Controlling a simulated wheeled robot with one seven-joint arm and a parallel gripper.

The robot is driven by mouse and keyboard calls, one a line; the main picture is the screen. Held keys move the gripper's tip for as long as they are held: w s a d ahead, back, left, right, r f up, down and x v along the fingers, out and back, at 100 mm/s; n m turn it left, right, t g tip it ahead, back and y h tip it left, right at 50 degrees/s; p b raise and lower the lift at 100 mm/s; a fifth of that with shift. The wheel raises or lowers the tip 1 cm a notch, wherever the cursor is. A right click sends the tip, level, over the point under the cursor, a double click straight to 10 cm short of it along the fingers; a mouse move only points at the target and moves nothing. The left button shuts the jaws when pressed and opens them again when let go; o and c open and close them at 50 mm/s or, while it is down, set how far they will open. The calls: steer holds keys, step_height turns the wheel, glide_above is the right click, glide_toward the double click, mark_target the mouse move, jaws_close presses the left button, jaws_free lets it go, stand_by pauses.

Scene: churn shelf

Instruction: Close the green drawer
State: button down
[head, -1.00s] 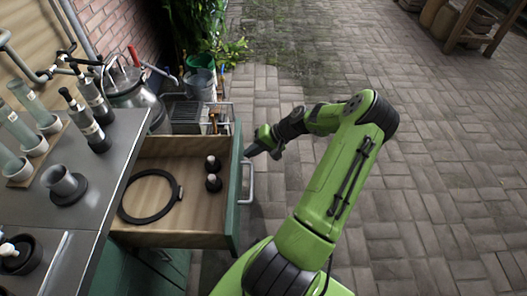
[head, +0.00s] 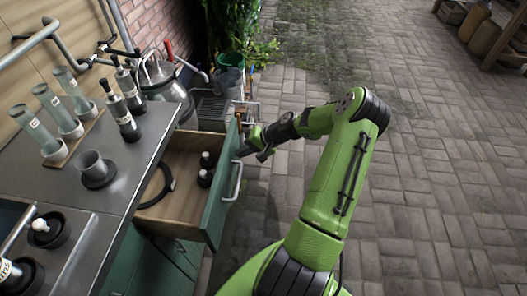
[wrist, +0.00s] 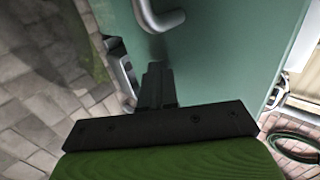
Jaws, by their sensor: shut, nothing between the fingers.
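The green drawer (head: 216,208) is partly open, sticking out from under the grey counter. In the wrist view the shut, empty fingers (wrist: 157,85) point at the green front (wrist: 225,55), with the handle (wrist: 163,17) above. I cannot tell whether they touch it.
The counter (head: 125,165) carries several glass tubes, dark bottles and a grey cup (head: 93,166). A metal pot (head: 165,85) and buckets (head: 230,80) stand beyond the drawer. The brick paving (head: 420,190) to the right is clear.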

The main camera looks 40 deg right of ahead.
steer(key=w+a, duration=0.4)
steer(key=w, duration=0.1)
steer(key=w+a, duration=0.4)
steer(key=w, duration=0.1)
steer(key=w+a, duration=0.3)
steer(key=w, duration=0.2)
steer(key=shift+w+a, duration=0.25)
steer(key=shift+a, duration=0.15)
steer(key=shift+w+a+r, duration=0.1)
steer(key=shift+w+a, duration=0.05)
steer(key=shift+a, duration=0.05)
steer(key=shift+r, duration=0.1)
